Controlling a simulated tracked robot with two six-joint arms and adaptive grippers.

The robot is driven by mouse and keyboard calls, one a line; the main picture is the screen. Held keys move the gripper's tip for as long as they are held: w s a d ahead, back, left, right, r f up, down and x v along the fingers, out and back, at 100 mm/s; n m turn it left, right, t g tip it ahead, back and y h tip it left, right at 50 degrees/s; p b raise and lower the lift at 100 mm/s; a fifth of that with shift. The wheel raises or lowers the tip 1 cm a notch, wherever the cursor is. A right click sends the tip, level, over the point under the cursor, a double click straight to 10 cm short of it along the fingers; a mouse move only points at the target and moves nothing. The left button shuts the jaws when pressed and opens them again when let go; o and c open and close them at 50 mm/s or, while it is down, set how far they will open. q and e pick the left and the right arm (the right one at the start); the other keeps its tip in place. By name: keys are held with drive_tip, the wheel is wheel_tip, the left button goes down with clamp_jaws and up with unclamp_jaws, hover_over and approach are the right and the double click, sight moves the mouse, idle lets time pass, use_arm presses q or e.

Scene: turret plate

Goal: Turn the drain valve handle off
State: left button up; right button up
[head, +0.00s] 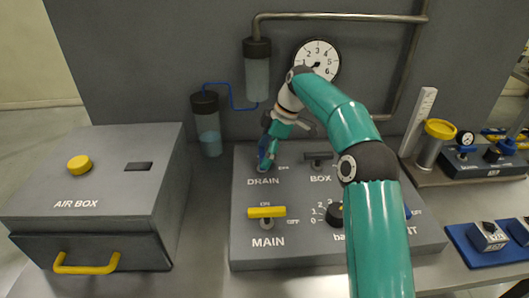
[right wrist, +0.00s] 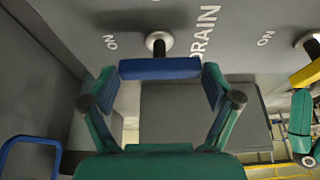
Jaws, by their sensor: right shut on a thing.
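The drain valve handle is a blue bar (right wrist: 160,68) on a short dark stem above a round pale hub (right wrist: 159,41). In the right wrist view it lies across the picture, along the line between an ON mark (right wrist: 110,42) and the word DRAIN (right wrist: 205,33). My right gripper (head: 264,156) reaches down to it from above and hides most of it in the head view. In the right wrist view (right wrist: 161,82) its two fingers are shut on the bar, one at each end. My left gripper is out of view.
The grey panel (head: 300,257) also carries the yellow MAIN handle (head: 266,212), lying sideways, and a dark BOX handle (head: 318,157). My right arm covers part of the panel's right side. The air box (head: 100,190) stands left. A liquid bottle (head: 208,130) and gauge (head: 316,62) are behind.

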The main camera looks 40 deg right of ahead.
drive_tip(key=m+t+h+b, duration=0.1)
drive_tip(key=m+b, duration=0.1)
drive_tip(key=m, duration=0.2)
drive_tip(key=shift+a, duration=0.1)
drive_tip(key=m, duration=0.2)
drive_tip(key=m+t+h+b, duration=0.1)
drive_tip(key=m, duration=0.1)
drive_tip(key=shift+s+a+r+m+h, duration=0.1)
drive_tip(key=shift+a+m+h, duration=0.05)
drive_tip(key=shift+m+h, duration=0.15)
drive_tip(key=m+h, duration=0.1)
drive_tip(key=m, duration=0.3)
drive_tip(key=shift+a+h+b, duration=0.15)
drive_tip(key=shift+h+b, duration=0.15)
drive_tip(key=shift+h, duration=0.1)
drive_tip(key=m+h, duration=0.1)
drive_tip(key=m, duration=0.4)
drive_tip(key=shift+a+h, duration=0.15)
drive_tip(key=shift+h, duration=0.25)
drive_tip(key=shift+m, duration=0.3)
drive_tip(key=o, duration=0.9)
